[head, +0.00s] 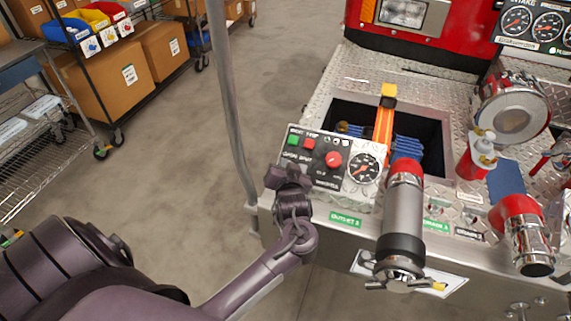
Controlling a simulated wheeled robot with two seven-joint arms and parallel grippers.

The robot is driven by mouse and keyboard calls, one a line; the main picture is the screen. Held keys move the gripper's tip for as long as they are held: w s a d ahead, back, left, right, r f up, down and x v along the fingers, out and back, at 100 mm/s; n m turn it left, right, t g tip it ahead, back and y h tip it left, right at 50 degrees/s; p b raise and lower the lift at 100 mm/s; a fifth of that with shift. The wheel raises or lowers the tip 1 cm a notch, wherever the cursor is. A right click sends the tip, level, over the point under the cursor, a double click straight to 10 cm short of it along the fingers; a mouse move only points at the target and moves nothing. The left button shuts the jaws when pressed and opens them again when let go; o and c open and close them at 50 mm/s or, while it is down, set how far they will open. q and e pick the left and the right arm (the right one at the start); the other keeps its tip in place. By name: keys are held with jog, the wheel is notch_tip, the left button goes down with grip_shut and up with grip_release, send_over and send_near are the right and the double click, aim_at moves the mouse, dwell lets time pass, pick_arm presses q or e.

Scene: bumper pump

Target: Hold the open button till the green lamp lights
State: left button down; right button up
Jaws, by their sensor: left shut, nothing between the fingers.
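The control panel (326,178) stands tilted on the bumper's front edge. I cannot tell which part is the open button or the lamp, nor whether any lamp is lit. My right gripper is not in view.
A grey pole (231,110) rises just left of the panel. A red-capped metal nozzle (403,215) stands to the right. Behind the panel is an open well (428,127) with blue hose. Shelves with boxes (94,77) stand at the left; the floor between is clear.

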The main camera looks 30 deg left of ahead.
pick_arm(q)
jog(key=shift+w+f, duration=0.2)
jog(key=shift+f, duration=0.25)
dwell(1.8)
jog(key=shift+r, duration=0.1)
dwell(1.7)
jog(key=shift+s+r+p, duration=0.45)
jog(key=shift+r+p, duration=0.25)
jog(key=shift+p, duration=0.25)
jog(key=r+p, duration=0.1)
jog(key=p, duration=0.1)
jog(key=s+r+p, duration=0.1)
jog(key=r+p, duration=0.1)
jog(key=s+r+p, duration=0.1)
jog(key=p, duration=0.1)
jog(key=shift+s+d+r, duration=0.2)
jog(key=shift+s+d, duration=0.05)
jog(key=shift+d, duration=0.1)
